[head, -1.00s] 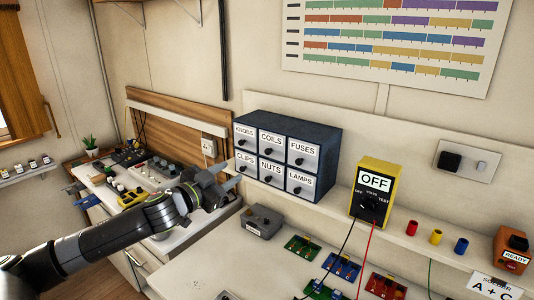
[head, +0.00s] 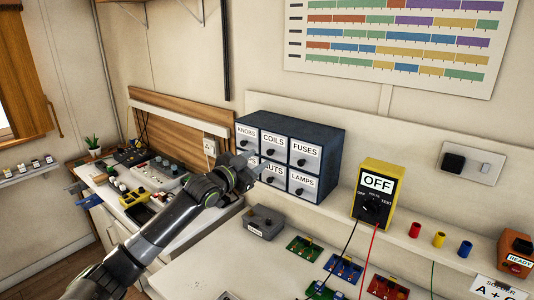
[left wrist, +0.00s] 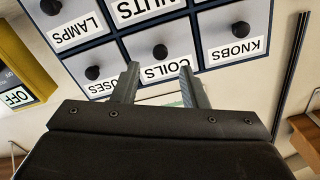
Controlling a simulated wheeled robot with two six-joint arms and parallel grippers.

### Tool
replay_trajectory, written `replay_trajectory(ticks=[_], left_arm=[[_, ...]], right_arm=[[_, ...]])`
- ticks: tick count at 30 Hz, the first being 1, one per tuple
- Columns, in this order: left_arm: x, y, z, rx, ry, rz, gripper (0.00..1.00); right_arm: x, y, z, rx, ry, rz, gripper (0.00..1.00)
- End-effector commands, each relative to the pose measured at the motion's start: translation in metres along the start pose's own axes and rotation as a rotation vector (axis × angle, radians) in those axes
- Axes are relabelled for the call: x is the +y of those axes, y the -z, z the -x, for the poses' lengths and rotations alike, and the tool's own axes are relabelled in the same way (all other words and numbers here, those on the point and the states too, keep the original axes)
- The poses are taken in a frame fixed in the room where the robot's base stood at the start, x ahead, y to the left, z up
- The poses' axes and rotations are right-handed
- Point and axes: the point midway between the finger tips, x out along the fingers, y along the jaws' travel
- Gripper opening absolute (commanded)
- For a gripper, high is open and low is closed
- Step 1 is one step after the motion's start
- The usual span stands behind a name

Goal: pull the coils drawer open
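The coils drawer (head: 272,147) is the upper middle drawer of a dark blue cabinet (head: 318,134). It has a white label and a black knob, and its front looks flush with its neighbours. In the left wrist view the coils drawer (left wrist: 178,42) shows upside down, with its round black knob (left wrist: 160,52) clear of the fingers. My left gripper (head: 262,164) is in front of the cabinet, over part of the clips and nuts drawers. In the left wrist view its two fingers (left wrist: 157,76) are apart, with the coils label between them and nothing held. My right gripper is not in view.
The knobs (head: 246,138) and fuses (head: 305,155) drawers flank the coils drawer. A yellow meter (head: 377,190) stands right of the cabinet. A grey box (head: 263,222) and several small circuit boards lie on the bench below. The space in front of the upper drawers looks clear.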

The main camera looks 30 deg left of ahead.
Motion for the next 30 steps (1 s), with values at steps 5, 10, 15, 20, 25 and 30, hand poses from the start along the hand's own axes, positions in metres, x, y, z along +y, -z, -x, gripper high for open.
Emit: replay_trajectory(ticks=[5, 10, 15, 20, 25, 30], left_arm=[[0.0, 0.002, -0.029, 0.001, 0.001, 0.005, 0.39], [-0.001, 0.001, -0.047, 0.0, 0.001, 0.003, 0.39], [0.0, 0.0, -0.056, 0.0, 0.001, -0.001, 0.39], [0.0, 0.0, -0.058, -0.001, 0.0, -0.001, 0.39], [0.0, 0.0, -0.058, -0.001, 0.0, -0.001, 0.38], [0.0, 0.0, -0.057, -0.001, 0.001, -0.001, 0.16]], right_arm=[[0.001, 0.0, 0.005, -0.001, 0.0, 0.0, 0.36], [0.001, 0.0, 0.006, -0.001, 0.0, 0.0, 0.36], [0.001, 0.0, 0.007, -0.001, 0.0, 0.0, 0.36], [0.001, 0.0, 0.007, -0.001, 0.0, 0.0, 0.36], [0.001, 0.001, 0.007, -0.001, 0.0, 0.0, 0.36], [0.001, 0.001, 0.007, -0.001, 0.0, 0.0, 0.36]])
